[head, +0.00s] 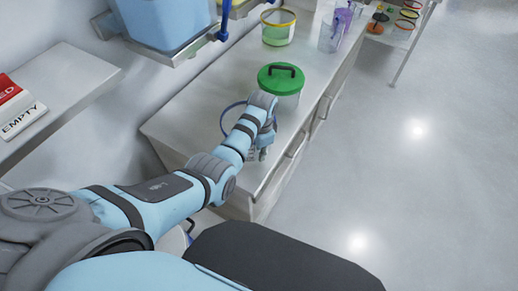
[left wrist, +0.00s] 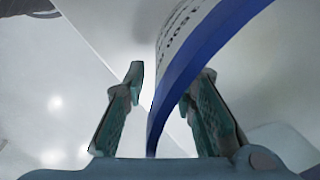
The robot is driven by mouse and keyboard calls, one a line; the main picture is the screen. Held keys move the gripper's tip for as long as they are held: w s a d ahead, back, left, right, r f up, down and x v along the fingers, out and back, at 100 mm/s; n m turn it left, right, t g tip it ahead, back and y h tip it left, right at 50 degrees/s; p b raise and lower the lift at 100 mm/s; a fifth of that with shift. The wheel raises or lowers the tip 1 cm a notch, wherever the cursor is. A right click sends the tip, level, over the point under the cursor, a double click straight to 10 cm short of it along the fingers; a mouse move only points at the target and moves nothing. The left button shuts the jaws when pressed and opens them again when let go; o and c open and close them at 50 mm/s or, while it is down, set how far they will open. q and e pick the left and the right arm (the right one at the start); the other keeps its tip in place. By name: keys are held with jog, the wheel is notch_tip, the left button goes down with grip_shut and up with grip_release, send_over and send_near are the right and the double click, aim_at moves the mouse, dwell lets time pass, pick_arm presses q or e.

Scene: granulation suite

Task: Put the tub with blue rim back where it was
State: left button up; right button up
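The tub with the blue rim (head: 226,115) stands on the counter, mostly hidden behind my left arm in the head view. In the left wrist view its blue rim (left wrist: 205,55) runs down between the two fingers, with printed lettering on the pale wall beside it. My left gripper (head: 264,153) is over the counter near its front edge. In the left wrist view the left gripper (left wrist: 168,92) is open, its fingers on either side of the rim. A gap shows at the left finger; contact at the right finger cannot be told. My right gripper is not in view.
A tub with a green lid (head: 281,80) stands close beyond my gripper. A yellow-rimmed tub (head: 278,28) and a purple tub (head: 337,27) stand farther along the counter (head: 178,122). A blue bin (head: 160,22) sits above. A side shelf (head: 75,80) holds an EMPTY sign (head: 20,118).

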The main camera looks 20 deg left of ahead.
pick_arm(q)
notch_tip(320, 180, up, 12)
jog(key=p, duration=0.3)
jog(key=shift+s+d, duration=0.15)
jog(key=shift+d, duration=0.15)
jog(key=shift+r, duration=0.1)
